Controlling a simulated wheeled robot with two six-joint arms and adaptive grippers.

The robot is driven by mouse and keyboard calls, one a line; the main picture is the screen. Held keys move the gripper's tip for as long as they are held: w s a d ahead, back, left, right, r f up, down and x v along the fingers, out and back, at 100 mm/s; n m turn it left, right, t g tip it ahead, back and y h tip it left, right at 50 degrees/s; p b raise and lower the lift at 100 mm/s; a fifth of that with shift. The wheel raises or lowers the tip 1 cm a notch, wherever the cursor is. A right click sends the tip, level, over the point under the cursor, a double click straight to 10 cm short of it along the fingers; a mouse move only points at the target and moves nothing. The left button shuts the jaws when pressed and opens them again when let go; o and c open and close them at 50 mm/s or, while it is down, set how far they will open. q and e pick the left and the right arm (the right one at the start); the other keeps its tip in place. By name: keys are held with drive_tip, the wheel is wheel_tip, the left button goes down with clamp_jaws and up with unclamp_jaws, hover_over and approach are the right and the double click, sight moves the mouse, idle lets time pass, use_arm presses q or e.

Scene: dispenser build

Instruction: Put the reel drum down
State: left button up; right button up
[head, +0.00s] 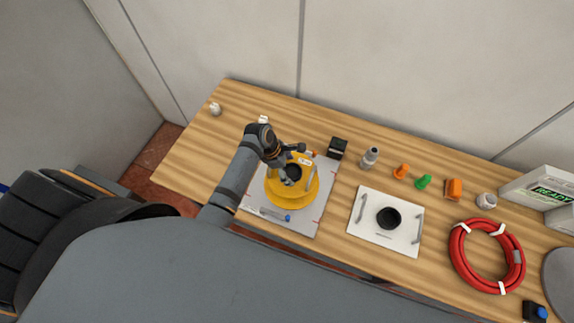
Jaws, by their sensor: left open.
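A yellow round drum with a dark centre, which looks like the reel drum (296,196), rests on a light grey mat (304,225) at the left-middle of the wooden table. My left gripper (293,167) is open over the drum's upper part, close to its dark centre. I cannot tell whether the fingers touch it. The gripper and forearm hide part of the drum. My right gripper is not in view.
A white plate (375,232) with handles and a black hub lies right of the mat. A red hose coil (461,262) lies farther right. A black block (337,148), grey bottle (369,158) and orange and green parts line the back. The table's left end is mostly clear.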

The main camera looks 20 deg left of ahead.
use_arm(q)
drive_tip(key=b+v, duration=0.2)
drive_tip(key=v, duration=1)
